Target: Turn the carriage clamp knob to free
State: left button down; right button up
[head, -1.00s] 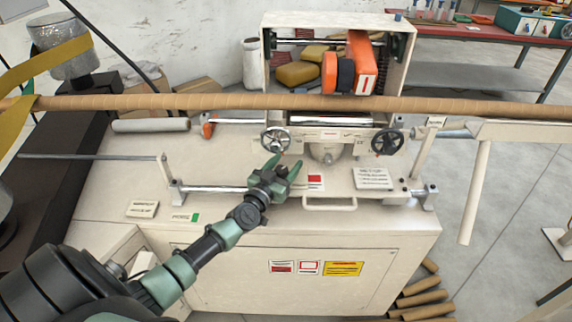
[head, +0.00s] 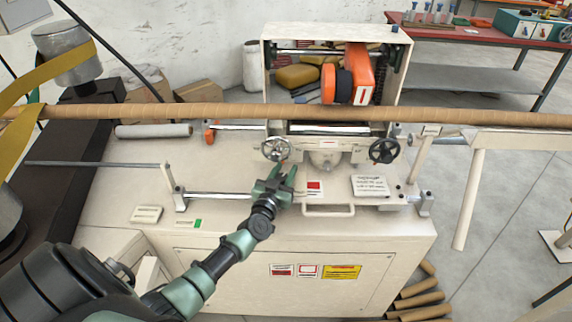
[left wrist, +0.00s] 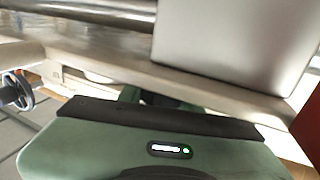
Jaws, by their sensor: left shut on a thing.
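My left gripper (head: 284,172) reaches over the front of the beige winder and is shut. It is just below the left handwheel (head: 275,149) in the picture and left of the red-and-white label. The carriage clamp knob cannot be made out; it is probably between the fingers, which hide it. In the left wrist view the green gripper body (left wrist: 150,150) fills the bottom, and the fingertips are hidden. My right gripper is not in view.
A long brown tube (head: 225,112) crosses above the machine. A second handwheel (head: 384,150) is to the right. A steel rod (head: 215,195) runs along the front, and a U-shaped handle (head: 329,211) is right of my gripper.

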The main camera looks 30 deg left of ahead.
pick_arm(q)
jog(key=n+y+p, duration=0.1)
jog(key=g+y+p, duration=0.1)
jog(key=n+y+p, duration=0.1)
jog(key=shift+a+r+n+y, duration=0.15)
jog(key=shift+r+n+y, duration=0.15)
jog(key=shift+y, duration=0.1)
jog(key=shift+s+a+f+n+g+y+p, duration=0.15)
jog(key=shift+n+g+y+p, duration=0.3)
jog(key=shift+n+g+y, duration=0.5)
jog(key=shift+s+a+f+n+g+y, duration=0.15)
jog(key=shift+n+g+y, duration=0.25)
jog(key=shift+y, duration=0.25)
jog(key=shift+w+a+n+g+y, duration=0.1)
jog(key=shift+n+g+y, duration=0.25)
jog(key=shift+y, duration=0.25)
jog(key=shift+s+a+n+g+y, duration=0.1)
jog(key=shift+s+n+g+y, duration=0.1)
jog(key=shift+n+g+y, duration=0.45)
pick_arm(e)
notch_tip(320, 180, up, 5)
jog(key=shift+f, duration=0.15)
pick_arm(q)
jog(key=shift+a+b, duration=0.1)
jog(key=shift+b, duration=0.2)
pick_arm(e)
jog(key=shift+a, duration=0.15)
pick_arm(q)
jog(key=c, duration=1)
grip_release()
